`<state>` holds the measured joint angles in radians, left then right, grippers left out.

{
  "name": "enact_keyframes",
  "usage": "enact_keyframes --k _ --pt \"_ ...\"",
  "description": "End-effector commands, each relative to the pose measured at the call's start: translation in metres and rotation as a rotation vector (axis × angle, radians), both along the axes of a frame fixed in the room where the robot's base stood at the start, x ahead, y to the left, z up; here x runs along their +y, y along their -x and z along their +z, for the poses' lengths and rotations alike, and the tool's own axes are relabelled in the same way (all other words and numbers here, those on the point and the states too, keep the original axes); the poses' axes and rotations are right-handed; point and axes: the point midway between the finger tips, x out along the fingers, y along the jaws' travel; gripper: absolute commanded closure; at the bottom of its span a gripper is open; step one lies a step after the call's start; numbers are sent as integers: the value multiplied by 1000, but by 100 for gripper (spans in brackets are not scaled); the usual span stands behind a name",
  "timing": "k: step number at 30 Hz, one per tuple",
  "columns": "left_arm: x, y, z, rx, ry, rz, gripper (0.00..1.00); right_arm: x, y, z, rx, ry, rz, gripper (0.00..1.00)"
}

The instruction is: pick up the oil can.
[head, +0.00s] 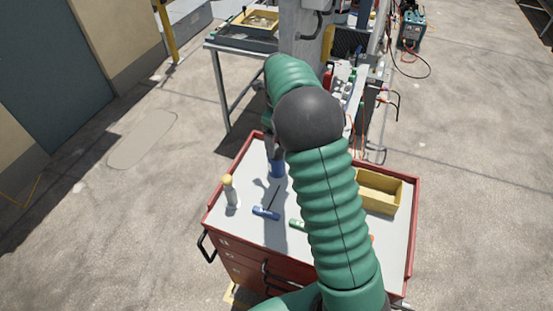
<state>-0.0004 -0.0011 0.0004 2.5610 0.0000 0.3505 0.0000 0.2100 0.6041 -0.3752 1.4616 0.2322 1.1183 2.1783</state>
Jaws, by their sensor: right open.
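My right arm reaches forward over a red tool cart, and its right gripper (273,150) points down near the cart's far left part. The gripper is open. My left gripper is not in view.
The red cart (414,220) also holds a white bottle with a yellow cap (230,191), a blue-handled tool (266,213), a green item (298,224) partly behind my arm, and a yellow bin (385,205). A metal bench (225,46) stands behind, by a grey post (300,40).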

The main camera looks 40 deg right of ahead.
Motion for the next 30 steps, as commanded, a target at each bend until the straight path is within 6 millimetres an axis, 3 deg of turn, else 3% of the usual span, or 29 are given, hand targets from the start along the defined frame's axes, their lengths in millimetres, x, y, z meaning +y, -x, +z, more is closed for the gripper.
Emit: enact_keyframes --k 3,6,11,18,26,30 --pt "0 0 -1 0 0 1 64 -1 -1 -34 5 -3 1 21" --pt "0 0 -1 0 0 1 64 -3 -1 -55 4 -3 2 21" --pt "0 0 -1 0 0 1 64 -4 0 -70 1 -4 3 21" --pt "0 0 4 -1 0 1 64 -5 -3 -112 3 -3 3 21" --pt "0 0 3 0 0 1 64 -3 -4 -118 -1 0 5 21" --pt "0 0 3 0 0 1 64 -4 -4 -118 -1 -1 5 37"
